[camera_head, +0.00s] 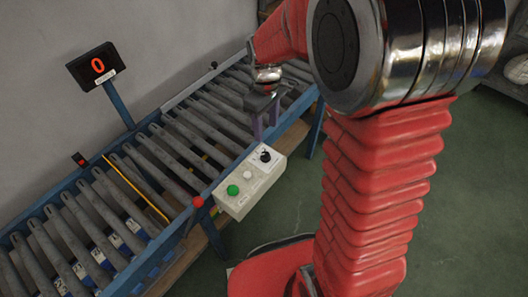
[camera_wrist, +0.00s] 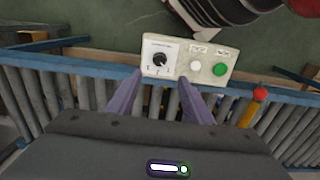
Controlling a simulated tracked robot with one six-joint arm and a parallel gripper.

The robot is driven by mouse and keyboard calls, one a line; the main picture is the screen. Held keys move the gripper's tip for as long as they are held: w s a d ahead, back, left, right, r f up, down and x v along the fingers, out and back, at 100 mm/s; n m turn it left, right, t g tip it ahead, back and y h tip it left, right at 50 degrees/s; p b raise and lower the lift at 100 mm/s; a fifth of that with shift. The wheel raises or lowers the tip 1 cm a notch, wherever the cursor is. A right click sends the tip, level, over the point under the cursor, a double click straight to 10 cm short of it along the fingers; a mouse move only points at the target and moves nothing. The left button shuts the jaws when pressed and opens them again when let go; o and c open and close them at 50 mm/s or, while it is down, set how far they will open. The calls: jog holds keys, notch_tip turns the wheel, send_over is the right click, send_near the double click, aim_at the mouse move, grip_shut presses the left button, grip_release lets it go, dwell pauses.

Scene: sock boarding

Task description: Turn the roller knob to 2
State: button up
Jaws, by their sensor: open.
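The roller knob (camera_head: 265,156) is a small black dial on a pale control box (camera_head: 236,203) fixed at the conveyor's near side. In the wrist view the knob (camera_wrist: 159,60) sits on a white plate with small marks around it; its exact pointer setting is too small to read. My gripper (camera_head: 266,124) is above the conveyor, behind the box and apart from the knob. Its two purple fingers are spread and empty, and in the wrist view the gripper (camera_wrist: 160,91) points toward the knob, which lies ahead of the gap between the fingertips.
The box also carries a white button (camera_head: 247,174) and a green button (camera_head: 232,190). A red ball-shaped knob (camera_head: 198,202) stands at the conveyor's edge near the box. A display (camera_head: 96,66) on a blue post reads 0. The roller conveyor (camera_head: 170,128) has blue side rails.

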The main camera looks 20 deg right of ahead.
aim_at(265, 155)
notch_tip(265, 155, down, 14)
jog(key=shift+r, duration=0.25)
dwell(0.4)
jog(key=shift+c, duration=0.3)
jog(key=c, duration=0.9)
jog(key=shift+a, duration=0.25)
jog(key=shift+c, duration=0.3)
jog(key=shift+d, duration=0.15)
